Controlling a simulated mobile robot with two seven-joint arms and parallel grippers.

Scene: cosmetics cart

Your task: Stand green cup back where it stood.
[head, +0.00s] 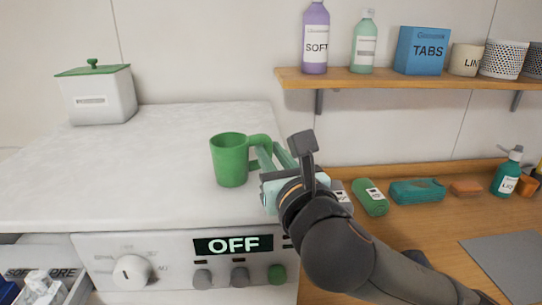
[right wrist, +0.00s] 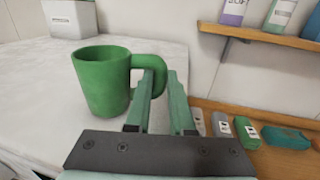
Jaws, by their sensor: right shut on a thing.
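The green cup (head: 229,161) is upright at the right part of the white machine top (head: 110,175), its handle pointing right toward my right gripper. I cannot tell whether its base touches the surface. My right gripper (head: 262,155) reaches in from the right and is shut on the cup's handle. In the right wrist view the cup (right wrist: 101,82) stands left of the fingers, with the handle at the fingertips (right wrist: 160,75). My left gripper is not in view.
A white box with a green lid (head: 98,95) stands at the back left of the machine top. A wooden shelf (head: 400,80) holds bottles and boxes. The wooden counter (head: 440,225) at right holds green packs and a pump bottle (head: 507,172). The machine top left of the cup is clear.

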